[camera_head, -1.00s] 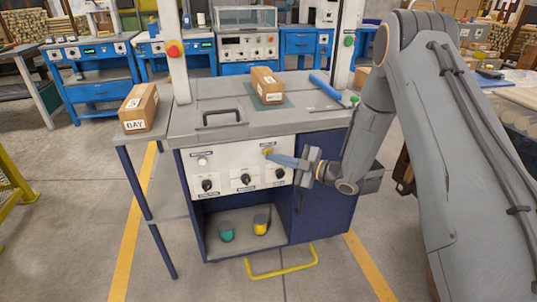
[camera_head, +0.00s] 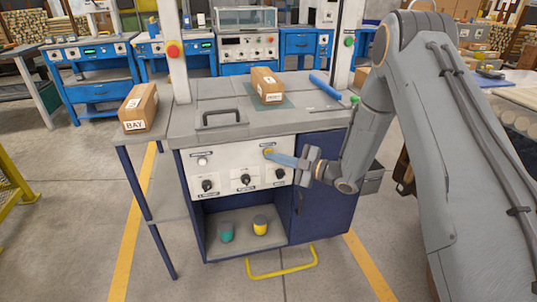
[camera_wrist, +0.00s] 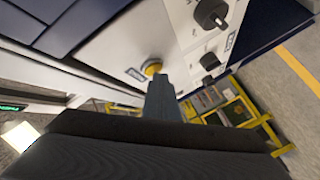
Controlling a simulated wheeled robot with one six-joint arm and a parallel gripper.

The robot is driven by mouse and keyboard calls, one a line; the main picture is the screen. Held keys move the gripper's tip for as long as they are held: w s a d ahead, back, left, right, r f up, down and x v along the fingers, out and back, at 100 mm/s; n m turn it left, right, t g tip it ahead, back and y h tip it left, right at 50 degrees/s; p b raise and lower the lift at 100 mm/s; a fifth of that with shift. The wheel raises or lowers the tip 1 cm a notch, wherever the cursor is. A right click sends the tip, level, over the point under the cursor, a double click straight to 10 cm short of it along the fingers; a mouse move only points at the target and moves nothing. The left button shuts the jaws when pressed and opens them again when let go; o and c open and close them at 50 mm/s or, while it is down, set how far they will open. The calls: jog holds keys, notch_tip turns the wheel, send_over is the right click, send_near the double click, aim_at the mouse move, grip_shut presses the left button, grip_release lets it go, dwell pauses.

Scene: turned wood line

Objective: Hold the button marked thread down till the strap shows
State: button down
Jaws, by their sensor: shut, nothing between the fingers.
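A yellow button (camera_head: 268,151) sits at the upper right of the white control panel (camera_head: 226,160), and it also shows in the wrist view (camera_wrist: 153,67). The label beside it is too small to read. My gripper (camera_head: 275,155) is shut and empty. Its fingertips are at the button and partly cover it in the wrist view; I cannot tell how far the button is pressed. A brown carton (camera_head: 267,85) with a white label lies on a green mat (camera_head: 287,102) on the machine top. I can make out no strap on it.
The panel also has a white button (camera_head: 202,162) and several black knobs (camera_head: 245,180). Teal (camera_head: 226,232) and yellow (camera_head: 260,226) cans stand in the open shelf below. A yellow floor-level bar (camera_head: 282,272) juts out in front. Another carton (camera_head: 140,108) is on the left side table.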

jog(key=shift+s, duration=0.1)
dwell(0.5)
jog(key=shift+s+d+p, duration=0.2)
jog(key=shift+s+p, duration=0.2)
jog(key=shift+s, duration=0.25)
jog(key=shift+s, duration=0.1)
jog(key=shift+s+d+p, duration=0.25)
jog(key=shift+s+p, duration=0.15)
jog(key=shift+s, duration=0.35)
jog(key=shift+s+d+p, duration=0.2)
jog(key=shift+s+p, duration=0.2)
jog(key=shift+s, duration=0.4)
jog(key=shift+s+d+p, duration=0.25)
jog(key=shift+s+p, duration=0.15)
jog(key=shift+s, duration=0.35)
